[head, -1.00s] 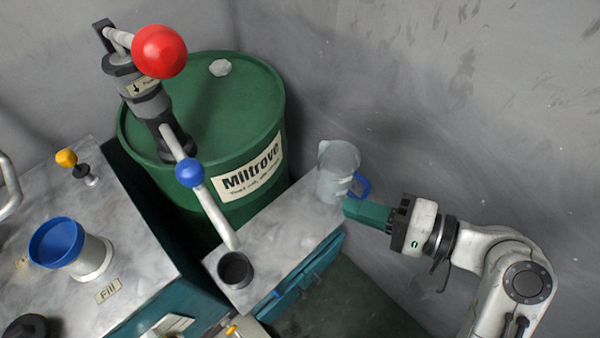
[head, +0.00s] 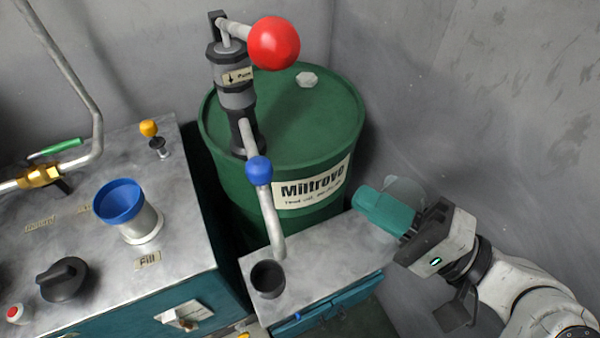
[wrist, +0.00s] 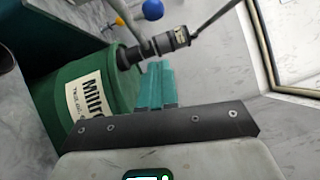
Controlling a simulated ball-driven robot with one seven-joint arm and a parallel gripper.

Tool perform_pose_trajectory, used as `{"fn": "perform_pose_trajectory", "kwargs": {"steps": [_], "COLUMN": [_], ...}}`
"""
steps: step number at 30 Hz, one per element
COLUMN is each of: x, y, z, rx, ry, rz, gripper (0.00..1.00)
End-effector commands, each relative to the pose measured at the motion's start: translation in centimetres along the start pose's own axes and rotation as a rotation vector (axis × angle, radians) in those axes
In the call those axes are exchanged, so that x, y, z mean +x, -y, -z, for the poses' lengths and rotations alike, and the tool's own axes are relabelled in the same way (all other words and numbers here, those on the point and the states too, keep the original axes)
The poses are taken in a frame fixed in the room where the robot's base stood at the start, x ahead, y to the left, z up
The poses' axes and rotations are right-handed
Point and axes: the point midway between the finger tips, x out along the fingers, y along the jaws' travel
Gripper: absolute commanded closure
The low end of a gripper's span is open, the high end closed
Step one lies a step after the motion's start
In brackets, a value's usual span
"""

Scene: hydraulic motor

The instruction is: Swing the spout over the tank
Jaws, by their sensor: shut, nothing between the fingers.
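The spout (head: 268,215) is a grey pipe with a blue ball (head: 259,170) on it, running from the pump (head: 236,95) on the green drum (head: 215,140). Its lower end hangs by a dark cup (head: 267,279) on the side bench. The tank (head: 90,308) with the blue filler funnel (head: 121,203) and a "Fill" label stands to the left. My gripper (head: 366,205) is shut and empty, right of the spout and apart from it.
A clear jug (head: 405,187) stands on the bench, partly hidden behind my gripper. The pump handle has a large red ball (head: 274,43). A bent pipe (head: 82,90) and a yellow knob (head: 149,128) rise from the tank's top. Walls close off the back and right.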

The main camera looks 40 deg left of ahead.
Motion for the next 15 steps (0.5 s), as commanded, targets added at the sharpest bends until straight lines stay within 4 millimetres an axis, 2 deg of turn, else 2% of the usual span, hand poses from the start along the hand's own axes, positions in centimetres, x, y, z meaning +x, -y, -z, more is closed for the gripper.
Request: {"fn": "perform_pose_trajectory", "kwargs": {"steps": [1, 9, 15], "x": [1.2, 6.5, 8.6], "y": [0.1, 0.2, 0.0], "z": [-0.1, -0.1, -1.8], "rx": [0.001, -0.001, -0.001], "ry": [0.006, 0.006, 0.003], "rz": [0.0, 0.0, -0.003], "gripper": [1.0, 1.0, 1.0]}}
